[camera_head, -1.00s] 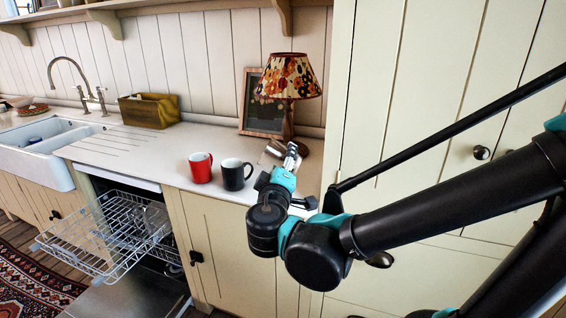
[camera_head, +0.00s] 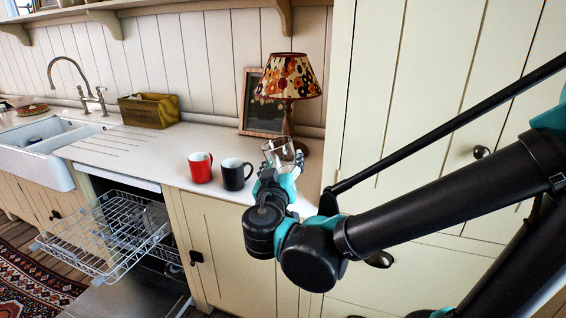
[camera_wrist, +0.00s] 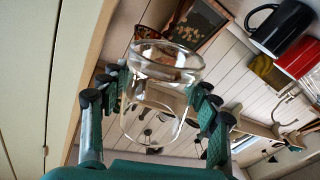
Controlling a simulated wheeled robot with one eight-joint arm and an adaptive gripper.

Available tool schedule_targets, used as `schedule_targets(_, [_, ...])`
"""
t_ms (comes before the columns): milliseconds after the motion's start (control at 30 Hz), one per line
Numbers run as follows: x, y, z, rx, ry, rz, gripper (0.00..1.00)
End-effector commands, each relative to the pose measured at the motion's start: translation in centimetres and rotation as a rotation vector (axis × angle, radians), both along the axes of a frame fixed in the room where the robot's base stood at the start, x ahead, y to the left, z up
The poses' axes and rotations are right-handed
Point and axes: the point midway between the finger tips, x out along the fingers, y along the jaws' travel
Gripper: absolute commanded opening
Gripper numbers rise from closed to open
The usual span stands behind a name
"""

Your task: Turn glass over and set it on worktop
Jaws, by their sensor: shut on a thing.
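The clear glass (camera_head: 279,152) is held above the worktop (camera_head: 130,150), left of the cupboard side and in front of the lamp. It looks tilted in the head view; I cannot tell for sure which end is its mouth. My gripper (camera_head: 278,178) is shut on it from below. In the wrist view the glass (camera_wrist: 160,95) sits between the two green-padded fingers of my gripper (camera_wrist: 160,86), with a round end toward the top of the picture. No contact between glass and worktop shows.
A black mug (camera_head: 234,175) and a red mug (camera_head: 201,168) stand on the worktop just left of my gripper. The lamp (camera_head: 290,80) and a picture frame (camera_head: 262,105) stand behind. A wire dishwasher rack (camera_head: 105,235) is pulled out below. Clear worktop lies left of the mugs.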

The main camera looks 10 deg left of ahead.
Motion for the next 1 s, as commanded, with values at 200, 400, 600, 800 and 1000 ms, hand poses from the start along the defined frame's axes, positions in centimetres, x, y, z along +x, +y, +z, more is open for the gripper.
schedule_targets(200, [-0.01,0.0,0.02,0.17,0.009,0.0,0.18])
schedule_targets(400, [-0.01,-0.02,0.02,0.184,0.009,0.0,0.18])
schedule_targets(600, [0.0,0.0,0.02,0.257,0.013,-0.001,0.18])
schedule_targets(800, [0.0,-0.01,0.03,0.323,0.017,-0.001,0.18])
schedule_targets(1000, [0.15,0.17,0.08,0.321,0.017,0.002,0.18])
